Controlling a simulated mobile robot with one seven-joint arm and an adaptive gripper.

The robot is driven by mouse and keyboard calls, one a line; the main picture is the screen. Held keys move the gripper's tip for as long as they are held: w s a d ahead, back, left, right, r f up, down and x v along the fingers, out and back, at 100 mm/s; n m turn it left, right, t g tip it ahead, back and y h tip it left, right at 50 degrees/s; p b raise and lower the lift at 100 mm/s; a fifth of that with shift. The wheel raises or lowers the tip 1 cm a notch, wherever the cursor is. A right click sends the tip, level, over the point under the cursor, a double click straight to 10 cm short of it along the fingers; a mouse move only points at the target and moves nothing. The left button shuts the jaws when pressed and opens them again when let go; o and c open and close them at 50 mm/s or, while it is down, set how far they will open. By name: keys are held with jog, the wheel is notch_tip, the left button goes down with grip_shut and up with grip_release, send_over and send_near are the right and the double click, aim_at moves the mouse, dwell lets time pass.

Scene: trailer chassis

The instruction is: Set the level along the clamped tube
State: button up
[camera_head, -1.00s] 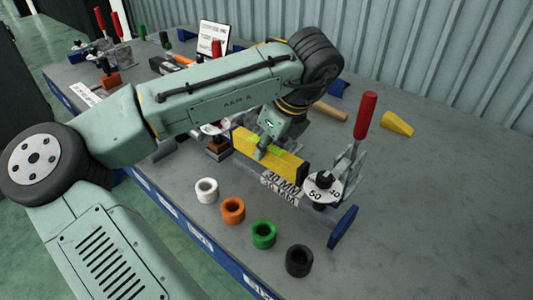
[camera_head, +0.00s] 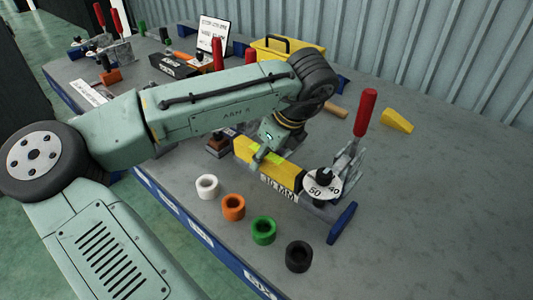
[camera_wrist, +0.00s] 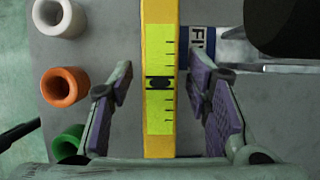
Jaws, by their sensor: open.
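The yellow level (camera_head: 285,179), with its lime vial strip (camera_wrist: 160,110) in the wrist view, lies lengthwise over the clamped tube (camera_head: 322,211). Most of the tube is hidden, so I cannot tell whether the level touches it. My gripper (camera_head: 262,154) is over the middle of the level. In the wrist view my gripper (camera_wrist: 159,88) is open, with a jaw on each side of the level and gaps on both sides. The red-handled clamp (camera_head: 365,112) stands at the tube's near right end, beside a blue end plate (camera_head: 342,223).
White (camera_head: 207,187), orange (camera_head: 233,207), green (camera_head: 263,230) and black (camera_head: 298,257) rings stand along the front of the grey bench (camera_head: 430,220). A yellow wedge (camera_head: 397,121) and yellow toolbox (camera_head: 285,48) are behind. The bench's right side is clear.

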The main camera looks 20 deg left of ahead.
jog(key=shift+r, duration=0.1)
jog(key=b+v, duration=0.1)
jog(key=v, duration=1.1)
